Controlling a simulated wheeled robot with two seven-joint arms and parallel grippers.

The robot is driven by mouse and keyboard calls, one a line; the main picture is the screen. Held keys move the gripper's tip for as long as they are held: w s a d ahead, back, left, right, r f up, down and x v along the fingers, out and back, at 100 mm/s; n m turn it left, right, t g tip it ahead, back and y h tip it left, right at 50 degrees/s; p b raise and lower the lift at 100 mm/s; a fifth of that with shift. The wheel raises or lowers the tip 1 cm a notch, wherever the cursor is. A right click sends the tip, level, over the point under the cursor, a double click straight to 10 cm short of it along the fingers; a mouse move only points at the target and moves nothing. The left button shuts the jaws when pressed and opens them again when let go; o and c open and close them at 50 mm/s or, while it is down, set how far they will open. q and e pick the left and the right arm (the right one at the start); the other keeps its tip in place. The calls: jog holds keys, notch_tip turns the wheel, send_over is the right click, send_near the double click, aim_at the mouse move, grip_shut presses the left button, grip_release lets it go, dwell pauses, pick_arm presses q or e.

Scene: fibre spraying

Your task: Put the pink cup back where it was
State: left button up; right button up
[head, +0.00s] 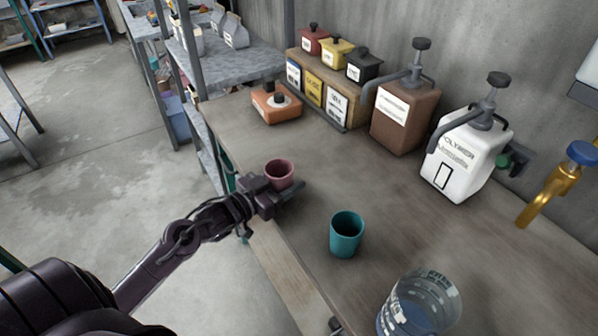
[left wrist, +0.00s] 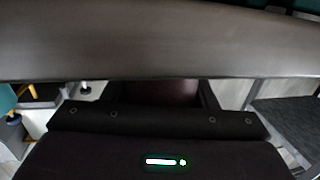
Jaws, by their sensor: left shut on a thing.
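The pink cup (head: 279,173) is a dull pink, open-topped cup near the left front edge of the workbench (head: 300,225). My left gripper (head: 280,190) is shut on it, with a finger showing along its near side. The cup looks upright; I cannot tell whether its base touches the bench. In the left wrist view, a dark reddish part of the cup (left wrist: 160,91) shows between the fingers, below the bench edge (left wrist: 150,50). My right gripper is not clearly in view.
A teal cup (head: 346,236) stands to the right of the pink one, and a clear beaker (head: 420,305) is nearer. An orange container (head: 276,104), a brown pump jug (head: 402,120) and a white pump jug (head: 466,155) stand farther back. The bench between is clear.

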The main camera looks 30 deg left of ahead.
pick_arm(q)
jog(key=x, duration=0.3)
jog(key=shift+w+d+r, duration=0.15)
jog(key=shift+w+r, duration=0.05)
jog(key=shift+w, duration=0.2)
jog(key=shift+w+d+f+p, duration=0.15)
jog(key=shift+w+p, duration=0.2)
jog(key=shift+f, duration=0.3)
jog(key=shift+s, duration=0.15)
jog(key=shift+f, duration=0.15)
jog(key=o, duration=1)
jog(key=shift+c, duration=0.2)
